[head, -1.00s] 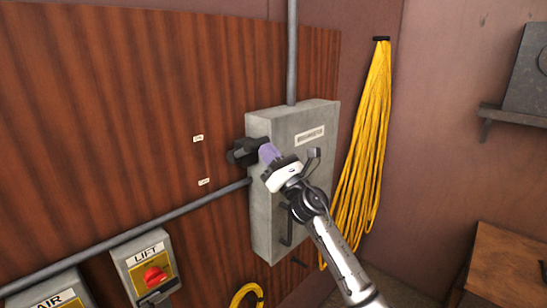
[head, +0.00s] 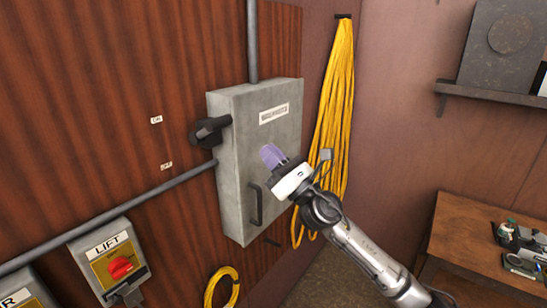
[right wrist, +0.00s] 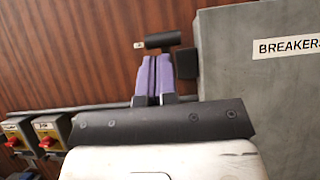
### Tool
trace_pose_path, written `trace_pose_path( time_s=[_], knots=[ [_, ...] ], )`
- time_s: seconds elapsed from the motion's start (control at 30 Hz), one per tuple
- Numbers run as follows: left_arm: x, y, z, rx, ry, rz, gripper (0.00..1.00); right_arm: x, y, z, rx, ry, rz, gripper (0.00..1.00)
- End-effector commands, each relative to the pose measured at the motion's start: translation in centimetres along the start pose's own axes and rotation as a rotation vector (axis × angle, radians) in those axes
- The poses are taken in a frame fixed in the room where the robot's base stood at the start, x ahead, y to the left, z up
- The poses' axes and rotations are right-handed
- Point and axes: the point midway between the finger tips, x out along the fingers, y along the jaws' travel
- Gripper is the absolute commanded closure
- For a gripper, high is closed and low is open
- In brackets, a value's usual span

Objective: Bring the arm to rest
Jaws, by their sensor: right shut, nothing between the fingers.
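My right gripper (head: 272,156) is in front of the grey breaker box (head: 240,110), its purple fingers closed and empty. In the right wrist view the shut fingers (right wrist: 153,76) point toward the black lever handle (right wrist: 163,40) on the box's left side. In the head view that lever (head: 210,131) sticks out from the box's left side, apart from the gripper. My left gripper is not in view.
A yellow cable coil (head: 335,120) hangs right of the box. The LIFT switch (head: 110,262) with a red knob sits lower left. A wooden bench (head: 455,240) with tools stands at right, under a shelf (head: 490,95).

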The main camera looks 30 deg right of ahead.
Motion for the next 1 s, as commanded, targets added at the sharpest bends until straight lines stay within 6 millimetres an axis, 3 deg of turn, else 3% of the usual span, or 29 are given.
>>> trace_pose_path(
  time_s=[0.77,0.9,1.0],
  knots=[
    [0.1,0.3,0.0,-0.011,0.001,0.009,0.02,-0.7,0.1,0.4,0.003,0.001,0.001,1.0],
    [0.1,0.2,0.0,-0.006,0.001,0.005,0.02,-0.6,0.0,0.5,0.082,-0.001,-0.003,1.0],
    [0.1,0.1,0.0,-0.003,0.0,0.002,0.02,-0.7,-1.4,0.8,0.242,-0.031,-0.086,1.0]
  ],
)
